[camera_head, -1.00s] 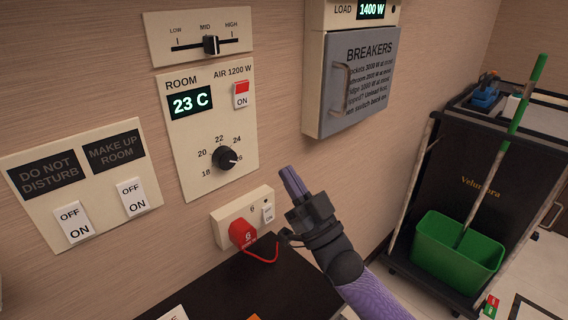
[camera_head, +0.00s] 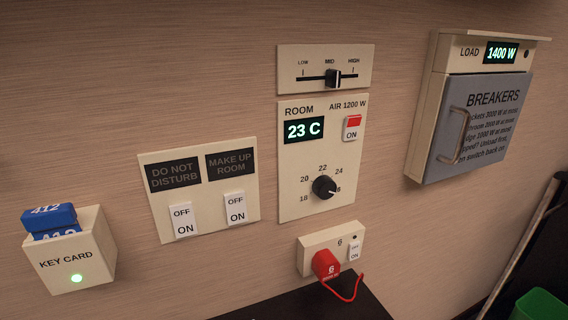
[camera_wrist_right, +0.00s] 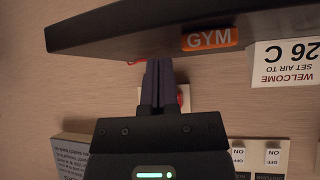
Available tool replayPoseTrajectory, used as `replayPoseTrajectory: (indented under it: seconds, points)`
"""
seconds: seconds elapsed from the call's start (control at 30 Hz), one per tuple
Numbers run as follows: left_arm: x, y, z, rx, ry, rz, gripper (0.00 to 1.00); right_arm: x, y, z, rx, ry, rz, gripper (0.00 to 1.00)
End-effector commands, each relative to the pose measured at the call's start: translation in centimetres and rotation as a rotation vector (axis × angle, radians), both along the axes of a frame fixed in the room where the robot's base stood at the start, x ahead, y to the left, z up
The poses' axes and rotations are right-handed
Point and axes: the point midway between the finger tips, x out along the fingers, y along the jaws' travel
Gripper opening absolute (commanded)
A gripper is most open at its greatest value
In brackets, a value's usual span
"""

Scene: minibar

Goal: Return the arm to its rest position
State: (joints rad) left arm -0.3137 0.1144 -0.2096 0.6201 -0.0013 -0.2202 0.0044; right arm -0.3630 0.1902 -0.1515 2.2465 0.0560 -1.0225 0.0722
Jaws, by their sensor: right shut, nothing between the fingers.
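My right gripper (camera_wrist_right: 157,68) shows in the right wrist view with its dark fingers closed together and nothing between them. The fingers are in front of the wall socket (camera_wrist_right: 183,98), which they partly hide. The head view shows neither arm. There, the same socket plate (camera_head: 312,246) holds a red plug (camera_head: 326,264) with a red cord. My left gripper is in no view.
A dark tabletop (camera_head: 300,307) lies below the socket; its edge (camera_wrist_right: 120,30) crosses the wrist view near an orange GYM tag (camera_wrist_right: 210,38) and a welcome card (camera_wrist_right: 287,63). The thermostat panel (camera_head: 294,160), breaker box (camera_head: 482,125) and key-card holder (camera_head: 75,262) are on the wall.

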Motion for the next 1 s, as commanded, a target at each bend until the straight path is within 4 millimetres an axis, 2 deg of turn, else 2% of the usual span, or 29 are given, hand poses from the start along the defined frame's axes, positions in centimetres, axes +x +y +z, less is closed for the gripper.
replayPoseTrajectory:
  seconds: [0.1,0.3,0.4,0.53,0.73,0.87,0.9,1.0]
  points:
    - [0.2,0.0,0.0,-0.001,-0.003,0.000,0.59,-4.7,-0.5,-1.2,-0.047,0.203,-0.009,0.00]
    - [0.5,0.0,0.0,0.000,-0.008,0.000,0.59,-12.5,-1.4,-1.5,-0.111,0.532,-0.019,0.00]
    - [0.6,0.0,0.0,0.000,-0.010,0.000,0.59,-11.8,-1.3,-5.0,-0.116,0.542,-0.013,0.00]
    - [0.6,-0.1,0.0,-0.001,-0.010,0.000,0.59,-11.9,-1.3,-9.2,-0.120,0.565,-0.006,0.00]
    - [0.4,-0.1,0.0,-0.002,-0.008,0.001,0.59,-13.6,-1.6,-16.4,-0.131,0.608,0.005,0.00]
    - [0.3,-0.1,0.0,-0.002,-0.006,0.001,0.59,-16.8,-2.2,-22.0,-0.143,0.649,0.016,0.00]
    - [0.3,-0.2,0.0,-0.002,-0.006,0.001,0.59,-18.3,-2.6,-23.8,-0.147,0.664,0.020,0.00]
    - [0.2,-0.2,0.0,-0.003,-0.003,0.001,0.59,-22.7,-3.7,-27.3,-0.162,0.701,0.029,0.00]
